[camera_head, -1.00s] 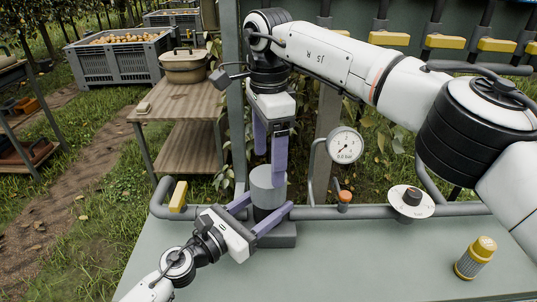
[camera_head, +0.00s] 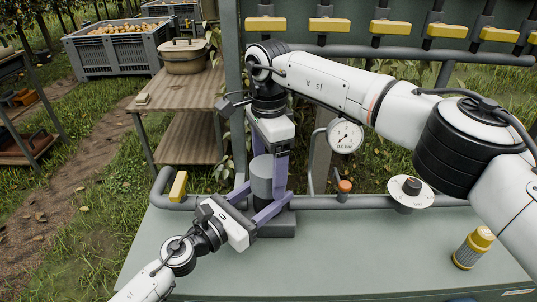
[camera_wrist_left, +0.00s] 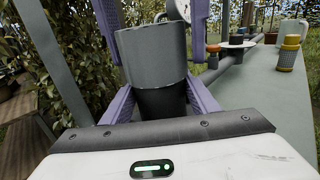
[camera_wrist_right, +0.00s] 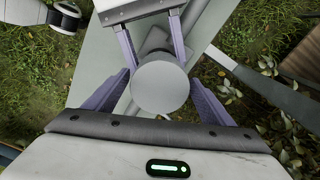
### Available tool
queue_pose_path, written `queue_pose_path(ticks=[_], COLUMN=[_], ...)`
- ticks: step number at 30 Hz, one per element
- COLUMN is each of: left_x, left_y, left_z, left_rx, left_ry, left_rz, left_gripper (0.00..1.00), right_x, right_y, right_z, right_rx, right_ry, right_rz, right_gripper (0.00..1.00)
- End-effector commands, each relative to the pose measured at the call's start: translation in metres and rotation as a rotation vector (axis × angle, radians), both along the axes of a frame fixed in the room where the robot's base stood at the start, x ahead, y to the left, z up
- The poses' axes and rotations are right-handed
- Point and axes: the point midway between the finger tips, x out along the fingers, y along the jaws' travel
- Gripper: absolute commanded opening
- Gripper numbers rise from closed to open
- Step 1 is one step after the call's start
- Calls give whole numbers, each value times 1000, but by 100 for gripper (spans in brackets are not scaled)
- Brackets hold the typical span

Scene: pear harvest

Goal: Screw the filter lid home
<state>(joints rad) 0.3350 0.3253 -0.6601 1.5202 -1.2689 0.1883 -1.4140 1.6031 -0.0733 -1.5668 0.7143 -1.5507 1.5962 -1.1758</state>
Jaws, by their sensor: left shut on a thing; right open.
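The filter has a smooth grey cylindrical lid (camera_head: 262,178) on top of a darker body (camera_wrist_left: 163,103), upright on a dark base block (camera_head: 278,228) at the bench's back edge. My left gripper (camera_wrist_left: 160,98) comes from the front and is shut on the dark body, below the lid. My right gripper (camera_wrist_right: 160,86) points straight down over the filter and is open. Its purple fingers stand on both sides of the lid, as the left wrist view shows. The round lid top lies between them in the right wrist view. I cannot see the seam clearly.
A grey pipe (camera_head: 325,202) runs along the bench's back edge, with a yellow handle (camera_head: 178,187), a gauge (camera_head: 345,136) reading about 0.0 bar and a dial (camera_head: 410,187). A yellow-capped bottle (camera_head: 473,247) stands at the right. The front of the bench is clear.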

Motion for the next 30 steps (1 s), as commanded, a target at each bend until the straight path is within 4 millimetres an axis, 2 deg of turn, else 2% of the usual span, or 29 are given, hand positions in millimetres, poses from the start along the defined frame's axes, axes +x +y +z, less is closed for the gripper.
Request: queue_pose_path(ticks=[4, 14, 21, 22, 26, 30], left_x=[1, 1, 1, 1, 1, 1], left_y=[2, 2, 2, 2, 2, 2], left_z=[0, 0, 0, 0, 0, 0], left_rx=[1, 1, 1, 1, 1, 1], left_ry=[0, 0, 0, 0, 0, 0], left_rz=[4, 4, 4, 4, 4, 5], left_gripper=[0, 0, 0, 0, 0, 0], right_x=[0, 0, 0, 0, 0, 0], right_y=[0, 0, 0, 0, 0, 0], right_z=[-12, -15, -15, -15, -15, -15], right_rx=[0, 0, 0, 0, 0, 0], right_ry=[1, 0, 0, 0, 0, 0], right_rz=[-1, -1, -1, -1, -45, -260], right_gripper=[77, 77, 38, 35, 35, 35])
